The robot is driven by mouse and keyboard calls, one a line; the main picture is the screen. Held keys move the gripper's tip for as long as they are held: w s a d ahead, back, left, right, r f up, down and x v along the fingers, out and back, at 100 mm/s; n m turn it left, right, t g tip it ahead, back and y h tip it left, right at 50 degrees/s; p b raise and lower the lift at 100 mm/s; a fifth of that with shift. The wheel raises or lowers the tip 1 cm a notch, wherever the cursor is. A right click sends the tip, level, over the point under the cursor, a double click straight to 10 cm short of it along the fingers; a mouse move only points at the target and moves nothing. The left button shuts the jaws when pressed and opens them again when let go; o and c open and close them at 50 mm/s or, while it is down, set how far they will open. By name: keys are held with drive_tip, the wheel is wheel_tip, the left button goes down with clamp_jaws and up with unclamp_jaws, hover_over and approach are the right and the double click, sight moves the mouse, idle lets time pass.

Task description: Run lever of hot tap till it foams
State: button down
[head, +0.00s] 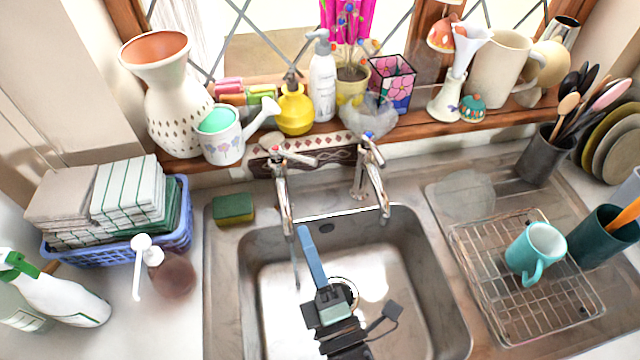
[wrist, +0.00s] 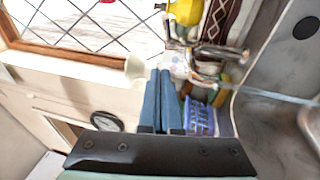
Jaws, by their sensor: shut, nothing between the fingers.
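The left tap (head: 283,190) carries a red mark on top, and its lever (head: 300,158) points right. A thin stream of water (head: 296,262) falls from its spout into the steel sink (head: 395,290). The stream also shows in the wrist view (wrist: 268,95). The right tap (head: 375,185) has a blue mark, and no stream shows under it. My gripper (head: 301,230) is shut and empty, its blue fingers over the sink, near the left tap's spout and below its lever. The fingers also show in the wrist view (wrist: 160,75). I cannot tell whether white patches in the sink are foam or glare.
A green and yellow sponge (head: 234,209) lies left of the sink. A blue basket of cloths (head: 125,252) and a pump bottle (head: 170,272) stand farther left. A wire rack (head: 480,255) with a teal mug (head: 535,250) stands at right. The sill behind is crowded.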

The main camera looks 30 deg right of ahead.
drive_tip(key=s, duration=0.2)
drive_tip(key=n+p, duration=0.1)
drive_tip(key=p, duration=0.2)
approach(294, 159)
drive_tip(key=w+a, duration=0.2)
drive_tip(key=w, duration=0.1)
drive_tip(key=shift+w+d+r+p, duration=0.3)
drive_tip(key=shift+w+d+p, duration=0.2)
drive_tip(key=shift+d, duration=0.3)
drive_tip(key=shift+w+d+r+p, duration=0.25)
drive_tip(key=shift+w+d+p, duration=0.2)
drive_tip(key=shift+d, duration=0.35)
drive_tip(key=shift+w+d, duration=0.3)
drive_tip(key=shift+d, duration=0.5)
drive_tip(key=shift+w+d, duration=0.35)
drive_tip(key=shift+d, duration=0.5)
drive_tip(key=shift+a+f, duration=0.1)
